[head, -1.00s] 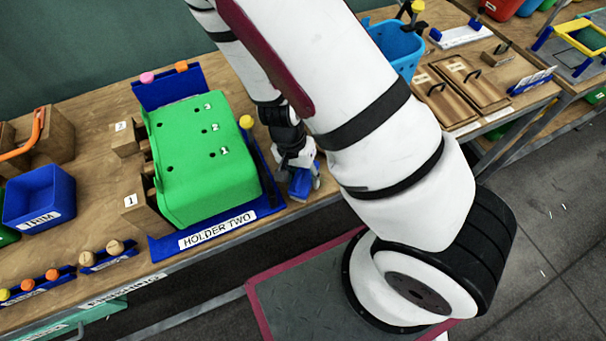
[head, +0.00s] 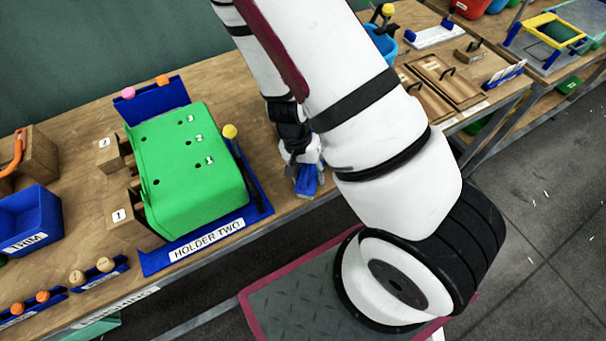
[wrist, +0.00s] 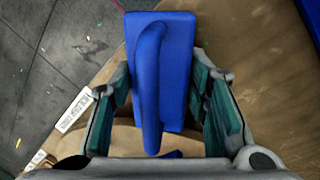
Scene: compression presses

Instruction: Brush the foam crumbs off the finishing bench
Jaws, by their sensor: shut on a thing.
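In the head view my gripper (head: 306,170) and the brush (head: 306,183) are at the front edge of the wooden finishing bench (head: 75,108), right of the green block in the holder. I cannot tell whether the brush touches the bench top.
A green foam block (head: 190,175) sits in the blue holder labelled HOLDER TWO (head: 215,236), close left of my gripper. A blue TRIM bin (head: 28,222) stands at the left. Wooden lids (head: 455,82) lie on the right. Bare bench top lies behind the holder.

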